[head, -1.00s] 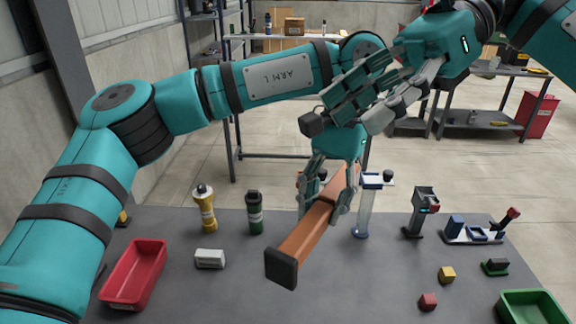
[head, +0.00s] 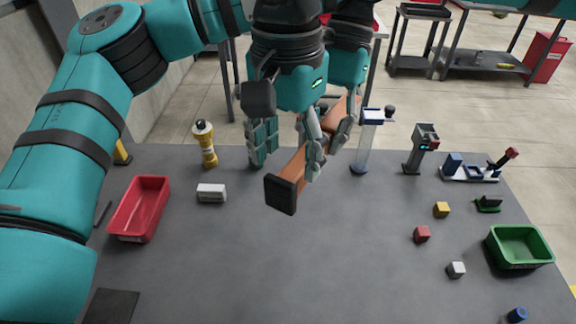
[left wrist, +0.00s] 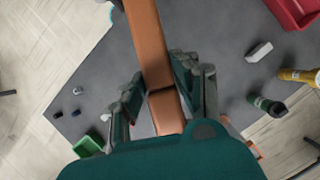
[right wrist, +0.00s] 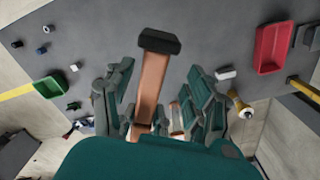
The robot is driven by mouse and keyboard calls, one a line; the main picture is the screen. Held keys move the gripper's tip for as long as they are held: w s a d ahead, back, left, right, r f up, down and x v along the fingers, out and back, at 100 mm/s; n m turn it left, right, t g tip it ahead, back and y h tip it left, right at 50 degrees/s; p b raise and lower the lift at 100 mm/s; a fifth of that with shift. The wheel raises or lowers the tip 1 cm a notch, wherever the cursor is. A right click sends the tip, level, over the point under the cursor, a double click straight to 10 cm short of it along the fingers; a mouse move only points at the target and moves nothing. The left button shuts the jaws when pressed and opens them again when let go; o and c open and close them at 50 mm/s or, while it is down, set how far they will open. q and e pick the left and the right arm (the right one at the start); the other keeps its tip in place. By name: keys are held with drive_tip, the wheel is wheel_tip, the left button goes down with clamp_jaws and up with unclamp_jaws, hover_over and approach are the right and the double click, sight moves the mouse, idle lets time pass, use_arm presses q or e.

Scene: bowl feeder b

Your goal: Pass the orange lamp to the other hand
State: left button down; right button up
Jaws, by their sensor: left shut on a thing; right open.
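The orange lamp (head: 288,170), a long orange bar with a dark block at its near end, is held tilted above the table. My left gripper (head: 346,120), partly hidden behind the right one, is shut on its far part; the left wrist view shows the lamp (left wrist: 146,45) between its fingers (left wrist: 158,85). My right gripper (head: 288,148) points down at the nearer part of the lamp, with its fingers apart. In the right wrist view the lamp (right wrist: 152,85) runs between the right gripper's open fingers (right wrist: 158,95), with the dark end beyond them.
On the grey table (head: 300,270) stand a red bin (head: 140,208), a white block (head: 211,193), a yellow bottle (head: 205,145), a blue-topped stand (head: 366,145), a dark device (head: 420,150), several small cubes and a green bin (head: 520,246). The front middle is clear.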

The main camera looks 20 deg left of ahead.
sight(289, 167)
drive_tip(key=shift+f, duration=1.9)
drive_tip(key=shift+c, duration=0.4)
use_arm(q)
drive_tip(key=shift+d, duration=0.1)
use_arm(e)
drive_tip(key=shift+r, duration=0.1)
clamp_jaws()
use_arm(q)
drive_tip(key=c, duration=0.9)
unclamp_jaws()
